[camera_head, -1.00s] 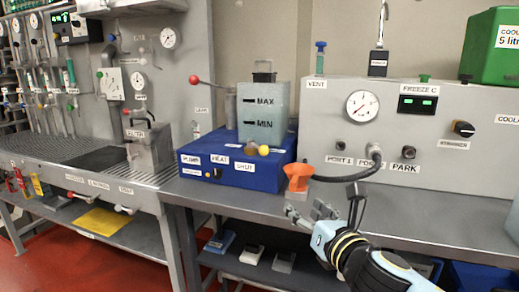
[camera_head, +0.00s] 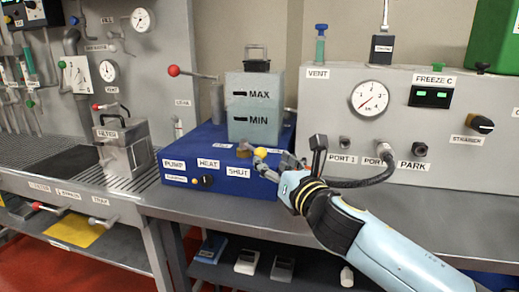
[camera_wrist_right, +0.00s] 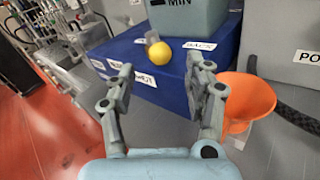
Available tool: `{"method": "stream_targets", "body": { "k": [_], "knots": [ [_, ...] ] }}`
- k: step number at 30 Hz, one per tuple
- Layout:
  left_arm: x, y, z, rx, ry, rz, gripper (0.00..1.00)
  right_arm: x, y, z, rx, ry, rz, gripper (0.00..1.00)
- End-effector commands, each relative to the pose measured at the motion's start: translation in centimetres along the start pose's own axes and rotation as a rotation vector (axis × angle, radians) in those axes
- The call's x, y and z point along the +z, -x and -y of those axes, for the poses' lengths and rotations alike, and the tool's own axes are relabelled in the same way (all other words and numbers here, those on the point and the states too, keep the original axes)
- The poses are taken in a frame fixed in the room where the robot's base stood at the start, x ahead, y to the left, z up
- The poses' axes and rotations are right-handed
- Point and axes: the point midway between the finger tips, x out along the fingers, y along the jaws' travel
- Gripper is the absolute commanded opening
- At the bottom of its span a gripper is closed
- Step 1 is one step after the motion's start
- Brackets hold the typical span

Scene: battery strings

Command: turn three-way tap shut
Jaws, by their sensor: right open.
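The three-way tap sits on top of a blue box (camera_head: 218,188), below the grey MAX/MIN tank (camera_head: 252,108). Its lever ends in a yellow ball (camera_head: 261,153), beside a small brass body (camera_head: 244,150). The box front carries PUMP, HEAT and SHUT labels. My right gripper (camera_head: 272,166) is close to the ball, at its right in the head view. In the right wrist view the ball (camera_wrist_right: 159,54) shows beyond and between the open fingers (camera_wrist_right: 157,72), and no contact shows. My left gripper is out of view.
An orange funnel (camera_wrist_right: 248,98) stands close to the right finger in the wrist view; my arm hides it in the head view. A gauge panel (camera_head: 455,150) with a black hose (camera_head: 365,180) stands at right.

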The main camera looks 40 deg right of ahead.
Motion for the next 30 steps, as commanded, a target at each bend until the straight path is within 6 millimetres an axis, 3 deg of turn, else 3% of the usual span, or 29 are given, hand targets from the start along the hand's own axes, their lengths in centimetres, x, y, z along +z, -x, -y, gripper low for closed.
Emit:
{"method": "stream_targets", "body": {
  "k": [4, 9, 15, 22, 30],
  "knots": [
    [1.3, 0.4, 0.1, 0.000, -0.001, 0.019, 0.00, 0.2, -3.1, -0.1, 0.000, -0.001, 0.002, 0.53],
    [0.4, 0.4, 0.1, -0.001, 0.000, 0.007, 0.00, 0.0, -5.7, 0.0, 0.000, -0.001, 0.001, 0.53],
    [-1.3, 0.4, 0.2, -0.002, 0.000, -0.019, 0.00, 0.0, -6.8, 0.0, 0.001, -0.001, 0.000, 0.53],
    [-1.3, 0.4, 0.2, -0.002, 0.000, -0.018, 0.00, 0.0, -6.8, 0.0, 0.000, -0.001, 0.000, 0.53],
    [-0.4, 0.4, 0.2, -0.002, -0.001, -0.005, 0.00, 0.0, -6.8, 0.0, 0.000, 0.000, 0.000, 0.17]
  ]
}}
